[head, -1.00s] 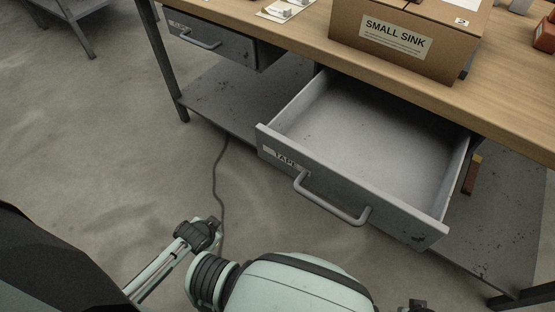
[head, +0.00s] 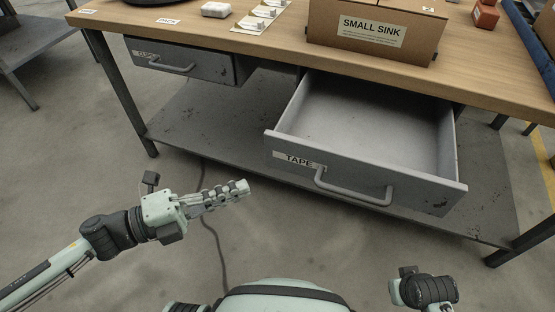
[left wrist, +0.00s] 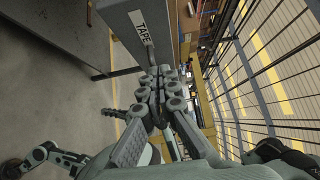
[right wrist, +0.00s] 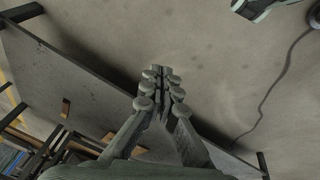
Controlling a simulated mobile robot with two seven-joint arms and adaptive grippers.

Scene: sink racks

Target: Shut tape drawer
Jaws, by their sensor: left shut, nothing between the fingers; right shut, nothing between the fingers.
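The grey tape drawer (head: 365,172) hangs pulled far out below the workbench, labelled TAPE on its front, with a bar handle (head: 352,192). It looks empty inside. My left gripper (head: 241,187) is shut and empty, to the left of the drawer front and apart from it in the head view. In the left wrist view the fingers (left wrist: 158,75) point towards the drawer front (left wrist: 150,35). My right gripper (right wrist: 157,72) is shut and empty in the right wrist view, with floor and the lower shelf beyond it. Its fingers do not show in the head view.
A second drawer (head: 180,60) at the left is nearly shut. The wooden benchtop (head: 270,45) carries a SMALL SINK box (head: 372,30) and small parts. A lower shelf (head: 205,118) runs beneath. A cable (head: 212,235) lies on the open floor in front.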

